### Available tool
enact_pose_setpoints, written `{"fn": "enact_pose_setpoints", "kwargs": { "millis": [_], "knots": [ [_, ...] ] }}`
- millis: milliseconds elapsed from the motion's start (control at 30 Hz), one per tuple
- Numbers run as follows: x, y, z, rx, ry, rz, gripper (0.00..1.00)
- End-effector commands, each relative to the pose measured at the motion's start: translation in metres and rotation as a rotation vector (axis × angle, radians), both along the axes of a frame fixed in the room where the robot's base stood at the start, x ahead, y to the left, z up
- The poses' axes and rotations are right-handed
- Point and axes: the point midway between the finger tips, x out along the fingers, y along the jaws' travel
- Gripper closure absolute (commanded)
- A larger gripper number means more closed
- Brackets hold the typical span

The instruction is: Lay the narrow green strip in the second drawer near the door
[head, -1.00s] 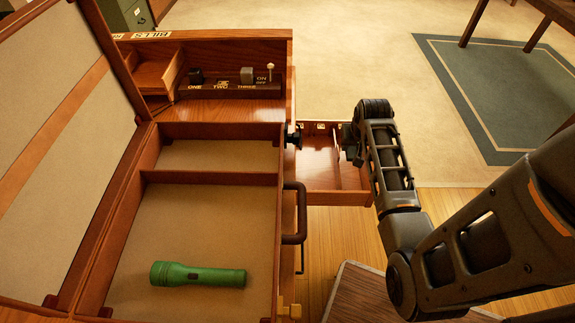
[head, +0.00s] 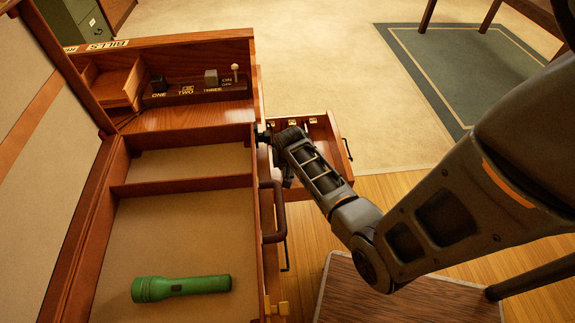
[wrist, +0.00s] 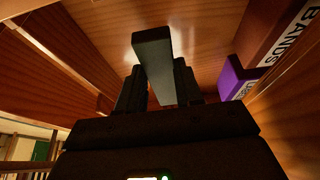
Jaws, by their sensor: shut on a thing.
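In the wrist view my gripper (wrist: 160,95) is shut on a narrow, dark green-grey strip (wrist: 152,55), which juts out beyond the fingers. Wooden walls surround it closely. In the head view an open wooden drawer (head: 335,145) sticks out from the right side of the desk. My wrist is over the drawer's near-left part, and the gripper (head: 283,172) is mostly hidden behind my arm. I cannot tell whether the strip touches the wood or which drawer this is by number.
A purple block (wrist: 236,80) and a "BANDS" label (wrist: 290,35) are close on the right in the wrist view. A green flashlight (head: 181,288) lies in the desk's tray. A dark handle (head: 273,210) is on the desk's side. A wood-topped piece (head: 400,295) stands at front right.

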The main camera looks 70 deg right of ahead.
Motion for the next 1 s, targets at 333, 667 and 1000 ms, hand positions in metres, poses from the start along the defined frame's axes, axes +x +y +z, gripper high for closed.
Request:
{"fn": "enact_pose_setpoints", "kwargs": {
  "millis": [333,667,1000],
  "knots": [
    [0.0,-0.001,-0.009,-0.002,-0.001,0.0,0.99],
    [0.0,-0.001,-0.018,-0.002,-0.001,0.0,0.99],
    [0.0,-0.001,-0.021,-0.002,-0.001,0.0,0.56]
  ]
}}
